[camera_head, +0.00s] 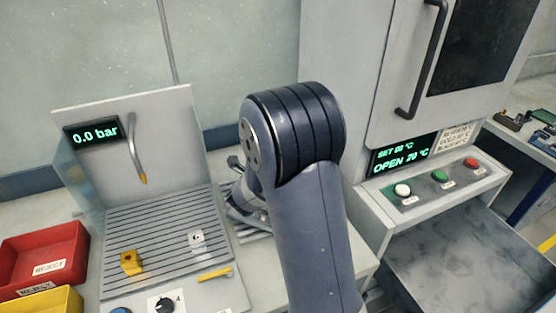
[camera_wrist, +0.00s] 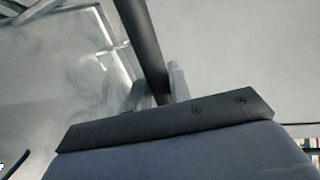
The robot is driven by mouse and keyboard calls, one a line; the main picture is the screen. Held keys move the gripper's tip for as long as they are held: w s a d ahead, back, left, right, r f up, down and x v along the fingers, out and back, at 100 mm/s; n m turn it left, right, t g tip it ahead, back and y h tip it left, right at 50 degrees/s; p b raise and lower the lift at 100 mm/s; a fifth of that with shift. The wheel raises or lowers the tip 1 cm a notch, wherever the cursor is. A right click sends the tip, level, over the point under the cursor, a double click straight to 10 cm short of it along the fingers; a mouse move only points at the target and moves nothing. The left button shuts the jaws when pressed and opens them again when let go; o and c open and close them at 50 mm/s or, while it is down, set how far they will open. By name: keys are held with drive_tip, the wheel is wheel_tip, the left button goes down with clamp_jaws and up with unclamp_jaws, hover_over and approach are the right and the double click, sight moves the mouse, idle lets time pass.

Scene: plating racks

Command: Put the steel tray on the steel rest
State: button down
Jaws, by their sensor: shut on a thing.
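In the wrist view my gripper (camera_wrist: 157,92) has its two pale fingers closed around a dark bar (camera_wrist: 143,40). The bar looks like a handle of the steel tray (camera_wrist: 70,75), whose smudged grey face and bright edge seem to show at the left. In the head view my arm hides most of this, and the tray cannot be made out there. Grey metal parts, partly hidden, show just left of my arm; I cannot tell whether the steel rest is among them.
A grooved bench unit (camera_head: 160,235) with a 0.0 bar display stands left, beside red (camera_head: 45,255) and yellow (camera_head: 45,302) bins. A cabinet (camera_head: 365,80) with a dark-handled door, an OPEN display and buttons stands right. A smudged steel surface (camera_head: 470,260) lies below it.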

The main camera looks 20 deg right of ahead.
drive_tip(key=shift+f, duration=0.35)
drive_tip(key=c, duration=1.3)
unclamp_jaws()
drive_tip(key=shift+f, duration=0.1)
drive_tip(key=shift+s+a+r, duration=0.1)
drive_tip(key=shift+a+r, duration=0.05)
drive_tip(key=shift+r, duration=0.05)
drive_tip(key=v, duration=1.1)
drive_tip(key=shift+s+b, duration=0.35)
drive_tip(key=shift+b, duration=0.05)
drive_tip(key=shift+a, duration=0.15)
